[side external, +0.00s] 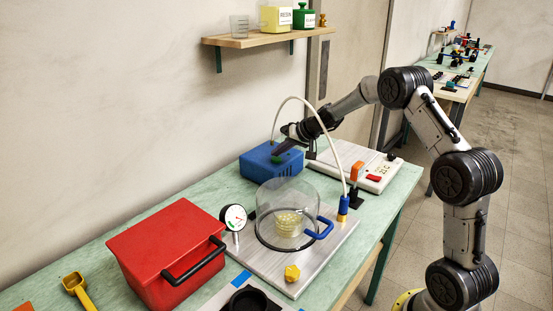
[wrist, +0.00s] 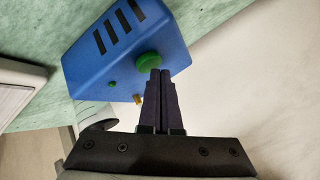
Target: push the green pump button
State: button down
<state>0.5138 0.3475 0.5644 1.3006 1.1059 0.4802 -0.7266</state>
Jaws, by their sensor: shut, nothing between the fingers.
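The blue pump box (side external: 262,163) stands on the green table against the wall in the side external view. It also fills the upper middle of the wrist view (wrist: 90,65), with dark vent slots on one face. Its round green button (wrist: 149,61) shows just beyond my fingertips. My gripper (wrist: 158,72) is shut with nothing between its fingers, and its tips overlap the button's lower edge in the wrist view. I cannot tell whether the tips touch the button.
A clear dome (side external: 286,205) with a blue handle stands on a metal plate in front of the box. A white hose (side external: 328,125) arches over from the box. A white control panel (side external: 358,170) lies to the right. A red case (side external: 165,250) and a gauge (side external: 233,217) stand left.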

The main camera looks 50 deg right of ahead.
aim_at(279, 160)
jog(key=shift+f, duration=0.1)
jog(key=shift+f, duration=0.3)
jog(key=shift+r, duration=0.4)
jog(key=shift+r, duration=3.05)
